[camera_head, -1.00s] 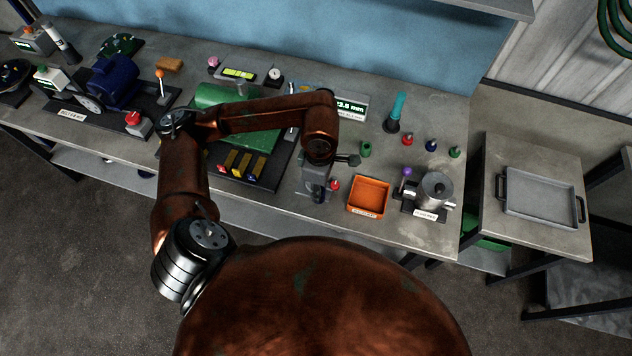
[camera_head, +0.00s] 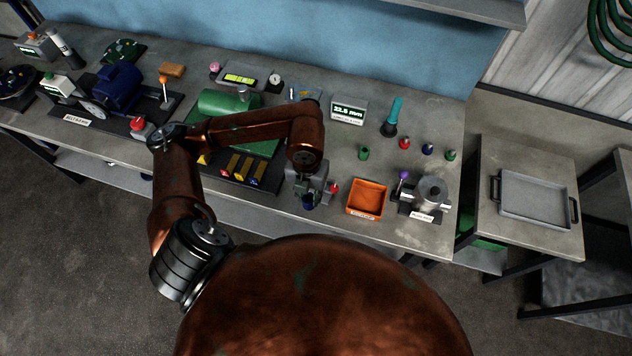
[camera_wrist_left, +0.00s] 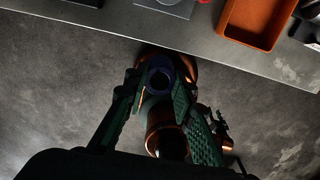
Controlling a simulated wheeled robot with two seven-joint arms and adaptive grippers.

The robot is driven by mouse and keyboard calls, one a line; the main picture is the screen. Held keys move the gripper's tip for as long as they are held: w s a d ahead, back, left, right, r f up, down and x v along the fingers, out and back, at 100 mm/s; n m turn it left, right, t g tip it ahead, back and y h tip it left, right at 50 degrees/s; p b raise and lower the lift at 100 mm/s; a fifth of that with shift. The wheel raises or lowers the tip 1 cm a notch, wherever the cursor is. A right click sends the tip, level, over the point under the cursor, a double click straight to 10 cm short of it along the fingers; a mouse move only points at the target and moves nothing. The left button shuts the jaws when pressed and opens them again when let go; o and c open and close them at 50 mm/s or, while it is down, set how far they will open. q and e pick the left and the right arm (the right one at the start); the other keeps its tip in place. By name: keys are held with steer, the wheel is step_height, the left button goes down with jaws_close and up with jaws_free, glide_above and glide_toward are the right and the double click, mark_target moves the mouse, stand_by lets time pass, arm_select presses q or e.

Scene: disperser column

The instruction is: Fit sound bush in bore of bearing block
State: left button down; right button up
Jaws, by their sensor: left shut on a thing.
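My left gripper (camera_head: 309,200) is shut on a dark blue bush (camera_head: 307,203) near the bench's front edge. In the left wrist view the bush (camera_wrist_left: 160,78) shows its round open end between the fingertips (camera_wrist_left: 168,85), with floor below it. A grey metal block with a round bore (camera_head: 432,190), which looks like the bearing block, sits in a dark fixture on the bench's right part. The bore looks empty from here. The gripper is left of this block, with the orange tray between. My right gripper is not in view.
The orange tray (camera_head: 367,210) stands right of the gripper, with a red knob (camera_head: 333,187) close beside it. A purple-topped lever (camera_head: 403,175) stands by the block. A green bush (camera_head: 363,153), a display (camera_head: 348,112) and a teal-handled tool (camera_head: 393,115) are behind.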

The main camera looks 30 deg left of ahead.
arm_select(q)
steer(key=w+a+f, duration=0.1)
steer(key=w+f, duration=0.1)
steer(key=w, duration=0.1)
steer(key=w+a+f+p, duration=0.1)
steer(key=w+f, duration=0.2)
steer(key=w, duration=0.1)
steer(key=w+a+f+p, duration=0.1)
steer(key=w+a+f, duration=0.1)
steer(key=w+f, duration=0.1)
steer(key=shift+w+a+f, duration=0.1)
steer(key=shift+w+f, duration=0.05)
steer(key=shift+w, duration=0.2)
steer(key=shift+w+a+f+p, duration=0.1)
steer(key=shift+w+f+p, duration=0.15)
steer(key=shift+f+p, duration=0.15)
step_height(320, 180, down, 3)
steer(key=shift+p, duration=0.6)
steer(key=shift+f, duration=0.1)
steer(key=shift+f, duration=0.15)
steer(key=c, duration=1.6)
jaws_free()
